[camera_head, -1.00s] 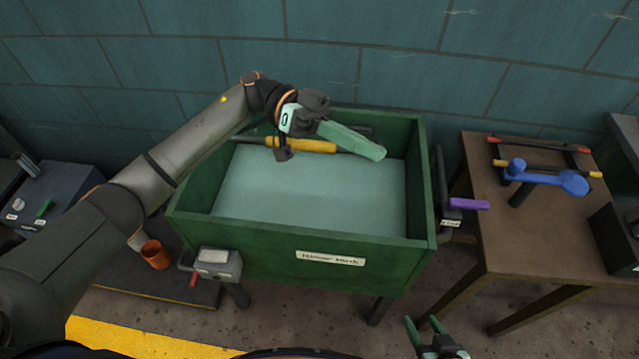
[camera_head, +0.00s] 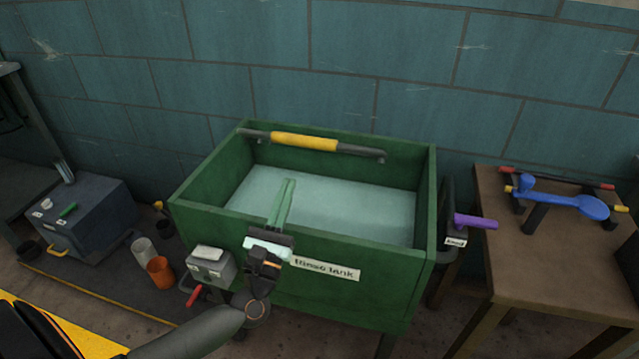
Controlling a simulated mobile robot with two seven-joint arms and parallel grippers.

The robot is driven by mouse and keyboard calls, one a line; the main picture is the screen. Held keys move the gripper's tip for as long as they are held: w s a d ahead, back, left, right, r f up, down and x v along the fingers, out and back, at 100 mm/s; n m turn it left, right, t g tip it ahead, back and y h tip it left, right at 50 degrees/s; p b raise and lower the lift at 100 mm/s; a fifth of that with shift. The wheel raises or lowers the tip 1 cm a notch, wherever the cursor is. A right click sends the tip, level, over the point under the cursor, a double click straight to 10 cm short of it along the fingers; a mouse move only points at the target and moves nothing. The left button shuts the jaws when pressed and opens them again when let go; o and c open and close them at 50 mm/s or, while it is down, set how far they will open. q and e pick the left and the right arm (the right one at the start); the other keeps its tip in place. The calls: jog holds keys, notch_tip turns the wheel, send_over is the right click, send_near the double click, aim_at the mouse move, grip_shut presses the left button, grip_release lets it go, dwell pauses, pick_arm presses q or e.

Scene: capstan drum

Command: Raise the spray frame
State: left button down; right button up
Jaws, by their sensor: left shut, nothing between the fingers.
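A dark bar with a yellow grip (camera_head: 305,143), which looks like the spray frame's handle, spans the back of the green tank (camera_head: 235,228), close to the rear rim. Pale liquid or a pale floor fills the tank below it. My left gripper (camera_head: 288,182) has pale green fingers and is shut and empty. It reaches over the tank's front wall from below, apart from the bar and well in front of it. A purple handle (camera_head: 475,221) sticks out from the tank's right side. My right gripper is out of view.
A wooden table (camera_head: 545,265) on the right holds a blue tool (camera_head: 560,200) and rods. A grey box with a red lever (camera_head: 208,265) is on the tank's front left. Orange (camera_head: 160,271) and pale cups stand left, near a dark cabinet (camera_head: 90,220). A tiled wall stands behind.

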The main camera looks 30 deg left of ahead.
aim_at(320, 145)
pick_arm(q)
jog(key=f, duration=0.1)
jog(key=f+n+g, duration=0.1)
jog(key=shift+s+f, duration=0.3)
jog(key=shift+f, duration=0.05)
jog(key=shift+w, duration=0.2)
jog(key=x, duration=0.9)
jog(key=shift+w+a+p, duration=0.2)
jog(key=shift+w+p, duration=0.05)
jog(key=shift+p, duration=0.1)
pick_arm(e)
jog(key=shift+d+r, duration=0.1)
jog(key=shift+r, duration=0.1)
pick_arm(q)
jog(key=shift+r, duration=0.1)
